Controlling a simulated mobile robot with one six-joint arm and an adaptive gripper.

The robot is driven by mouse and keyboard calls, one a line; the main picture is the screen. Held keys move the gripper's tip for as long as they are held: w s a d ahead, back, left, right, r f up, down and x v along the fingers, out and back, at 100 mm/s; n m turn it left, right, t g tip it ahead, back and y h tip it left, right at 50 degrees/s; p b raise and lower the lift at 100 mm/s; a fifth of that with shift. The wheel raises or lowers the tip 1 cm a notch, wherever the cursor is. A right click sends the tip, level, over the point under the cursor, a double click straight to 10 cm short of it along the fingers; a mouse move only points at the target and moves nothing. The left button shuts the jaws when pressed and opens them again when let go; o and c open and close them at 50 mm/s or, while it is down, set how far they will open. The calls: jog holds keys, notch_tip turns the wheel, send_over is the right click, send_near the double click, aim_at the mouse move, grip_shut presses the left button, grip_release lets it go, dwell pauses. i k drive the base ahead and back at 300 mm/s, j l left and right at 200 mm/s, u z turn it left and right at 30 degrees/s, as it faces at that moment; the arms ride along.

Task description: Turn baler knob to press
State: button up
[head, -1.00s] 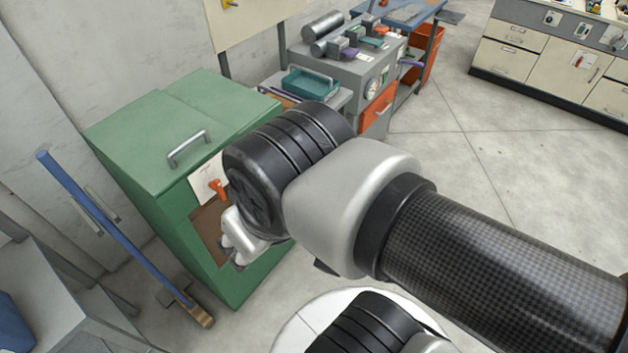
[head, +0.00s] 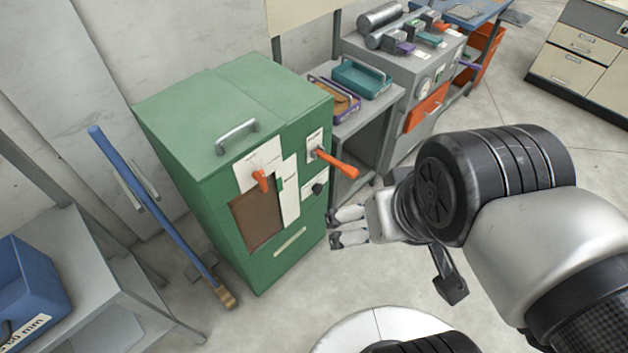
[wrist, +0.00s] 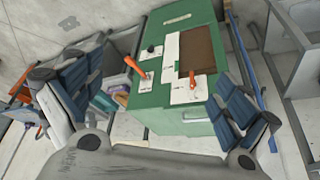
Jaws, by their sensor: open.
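The green baler (head: 215,125) stands against the wall in the head view. Its front has a small orange knob (head: 260,180) on a white plate, an orange lever (head: 337,163) sticking out at the right, and a small black knob (head: 318,188) below the lever. In the wrist view, the orange knob (wrist: 192,78), orange lever (wrist: 135,66) and black knob (wrist: 151,49) show between the spread fingers. I cannot read the plate markings. My gripper (head: 335,228) is open and empty, in front of the baler's lower right side and apart from the knobs.
A grey stand with teal (head: 362,76) and purple trays is right of the baler, then a grey machine (head: 425,75). A blue-handled tool (head: 150,200) leans at the left beside a grey shelf (head: 95,290). Clear floor lies at the right.

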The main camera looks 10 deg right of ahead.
aim_at(317, 188)
jog(key=i+l, duration=0.15)
jog(key=l, duration=0.2)
jog(key=i+l, duration=0.15)
jog(key=l, duration=0.2)
jog(key=i+l, duration=0.2)
jog(key=l, duration=0.15)
